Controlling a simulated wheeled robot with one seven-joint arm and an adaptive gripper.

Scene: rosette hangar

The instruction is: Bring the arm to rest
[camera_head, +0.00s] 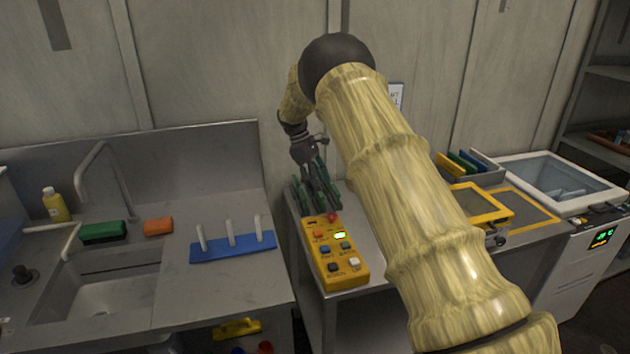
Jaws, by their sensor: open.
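My arm (400,180) reaches up from the lower right, bends at a dark joint, and drops down toward the counter's back. The control box has several coloured buttons, a red knob on top and a lit green display.
At left are a sink (105,292), a yellow bottle (56,205), a green sponge (103,232), an orange block (158,226) and a blue peg rack (234,247). At right stand a yellow-framed tray (484,219), a file holder (470,177) and a white glass-lidded machine (575,245). My arm hides part of the counter.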

